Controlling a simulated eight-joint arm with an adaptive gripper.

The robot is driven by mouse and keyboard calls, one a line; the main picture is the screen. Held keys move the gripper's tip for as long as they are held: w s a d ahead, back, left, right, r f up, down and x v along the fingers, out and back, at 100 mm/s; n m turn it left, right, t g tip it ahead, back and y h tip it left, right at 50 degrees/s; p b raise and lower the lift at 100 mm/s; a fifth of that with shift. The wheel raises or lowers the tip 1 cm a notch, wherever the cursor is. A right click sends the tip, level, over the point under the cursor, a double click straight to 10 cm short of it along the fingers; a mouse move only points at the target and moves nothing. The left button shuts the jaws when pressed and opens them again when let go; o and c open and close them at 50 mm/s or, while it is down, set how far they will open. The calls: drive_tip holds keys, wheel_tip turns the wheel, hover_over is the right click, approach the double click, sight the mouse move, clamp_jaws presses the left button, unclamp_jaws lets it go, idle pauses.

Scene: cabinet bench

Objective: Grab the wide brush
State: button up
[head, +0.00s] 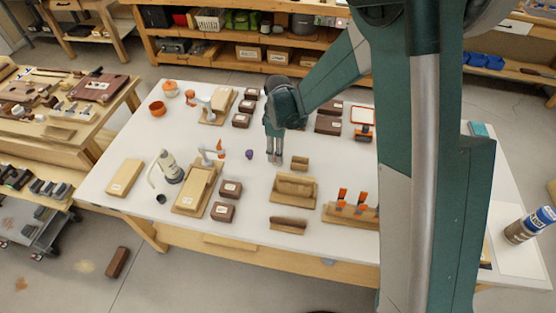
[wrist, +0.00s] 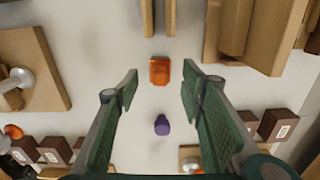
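A long, low brown piece (head: 288,224) lies near the table's front edge in the head view and may be the wide brush; its bristles are too small to make out. My gripper (head: 275,160) points down over the middle of the table, behind and a little left of that piece and apart from it. In the wrist view my gripper (wrist: 160,85) is open, its green fingers wide apart with nothing held. A small orange object (wrist: 159,70) and a purple object (wrist: 161,125) show on the table between the fingers, below them.
A wooden holder (head: 292,190) stands behind the brown piece, with a small wooden block (head: 300,163) farther back. Orange-handled tools (head: 342,195) stand in a rack at right. Dark labelled boxes (head: 231,189) and a wooden tray (head: 180,208) are at left.

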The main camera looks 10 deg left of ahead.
drive_tip(key=shift+f, duration=1.8)
drive_tip(key=c, duration=1)
